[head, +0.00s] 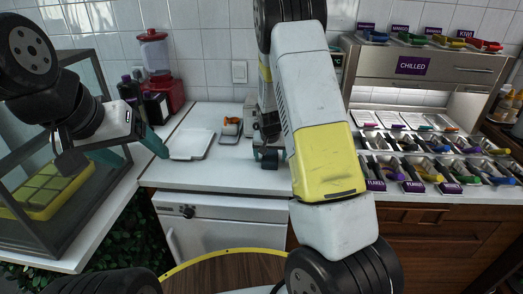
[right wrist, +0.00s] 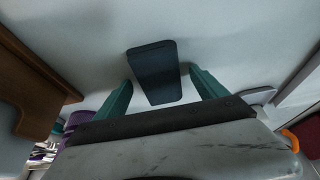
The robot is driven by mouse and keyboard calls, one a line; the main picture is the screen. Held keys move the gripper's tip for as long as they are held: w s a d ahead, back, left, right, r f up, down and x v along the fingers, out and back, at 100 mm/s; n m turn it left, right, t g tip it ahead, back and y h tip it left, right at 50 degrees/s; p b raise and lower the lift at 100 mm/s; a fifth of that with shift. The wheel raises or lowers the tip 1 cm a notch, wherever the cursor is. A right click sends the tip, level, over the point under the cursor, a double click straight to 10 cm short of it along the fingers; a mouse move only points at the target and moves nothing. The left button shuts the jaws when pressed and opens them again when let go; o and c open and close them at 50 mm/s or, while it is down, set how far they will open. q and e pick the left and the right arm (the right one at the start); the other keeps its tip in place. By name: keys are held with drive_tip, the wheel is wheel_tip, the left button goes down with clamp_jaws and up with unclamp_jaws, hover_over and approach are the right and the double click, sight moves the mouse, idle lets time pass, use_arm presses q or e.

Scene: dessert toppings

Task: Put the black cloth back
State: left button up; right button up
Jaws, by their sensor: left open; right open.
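A small dark folded block, which looks like the black cloth (right wrist: 154,73), lies on the white counter between the teal fingers of my right gripper (right wrist: 158,90) in the right wrist view. The fingers are open, with gaps on both sides of it. In the head view the cloth (head: 269,162) shows only in part at the right gripper (head: 270,153), beside my right arm, which hides the counter behind it. My left gripper (head: 140,150) is open and empty at the left, in front of the glass cabinet.
A white square tray or plate (head: 190,145) and an orange-and-grey item (head: 231,127) lie on the counter (head: 222,178). A red blender (head: 160,75) stands at the back left. The glass cabinet (head: 70,235) holds a yellow tray. Topping bins (head: 430,165) fill the right.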

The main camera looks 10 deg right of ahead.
drive_tip(key=shift+f, duration=0.15)
drive_tip(key=c, duration=1.4)
drive_tip(key=shift+c, duration=0.2)
